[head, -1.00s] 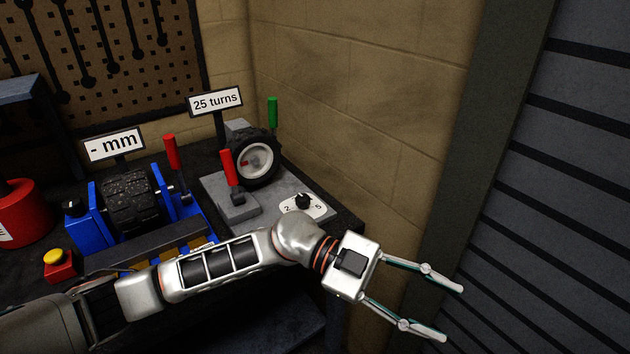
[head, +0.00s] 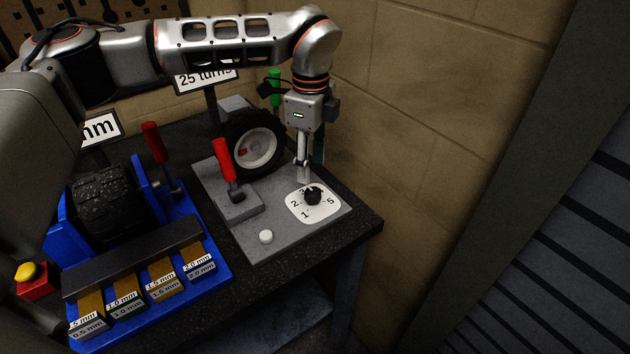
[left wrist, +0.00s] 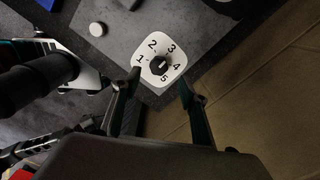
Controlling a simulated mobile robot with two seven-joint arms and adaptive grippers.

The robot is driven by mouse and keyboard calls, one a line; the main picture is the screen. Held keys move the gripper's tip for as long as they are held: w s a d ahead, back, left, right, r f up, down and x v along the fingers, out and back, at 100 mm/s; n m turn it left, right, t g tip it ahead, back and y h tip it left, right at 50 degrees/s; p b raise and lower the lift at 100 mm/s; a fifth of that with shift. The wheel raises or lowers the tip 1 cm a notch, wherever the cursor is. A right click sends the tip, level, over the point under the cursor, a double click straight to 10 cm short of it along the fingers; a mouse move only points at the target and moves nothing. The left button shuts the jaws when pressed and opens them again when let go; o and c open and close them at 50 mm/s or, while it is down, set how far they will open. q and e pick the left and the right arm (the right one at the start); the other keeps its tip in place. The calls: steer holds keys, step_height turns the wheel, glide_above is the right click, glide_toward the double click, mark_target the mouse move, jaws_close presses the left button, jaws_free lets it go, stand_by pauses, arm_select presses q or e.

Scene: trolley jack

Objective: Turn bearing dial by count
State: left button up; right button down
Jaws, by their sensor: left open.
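The bearing dial is a black knob (head: 313,196) on a white plate (head: 325,213) marked 1 to 5, set on a grey base. In the left wrist view the knob (left wrist: 159,65) shows with all its numbers around it; I cannot surely tell which number it points to. My left gripper (head: 308,172) points down just above and behind the dial, open and empty. In the left wrist view its two fingers (left wrist: 160,86) straddle the area at the plate's near edge, apart from the knob. My right gripper is not in view.
The grey base (head: 285,238) also carries a red lever (head: 223,160), a wheel (head: 252,145) and a white button (head: 266,237). A "25 turns" sign (head: 207,79) stands behind, partly covered by my arm. A blue fixture (head: 210,272) with labelled slots stands left. The wall is close at right.

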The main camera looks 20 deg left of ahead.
mark_target(312, 191)
arm_select(q)
step_height(312, 191, down, 7)
steer(key=shift+s+f+p, duration=0.1)
steer(key=shift+f+p, duration=0.05)
steer(key=shift+p, duration=0.35)
steer(key=c, duration=1.1)
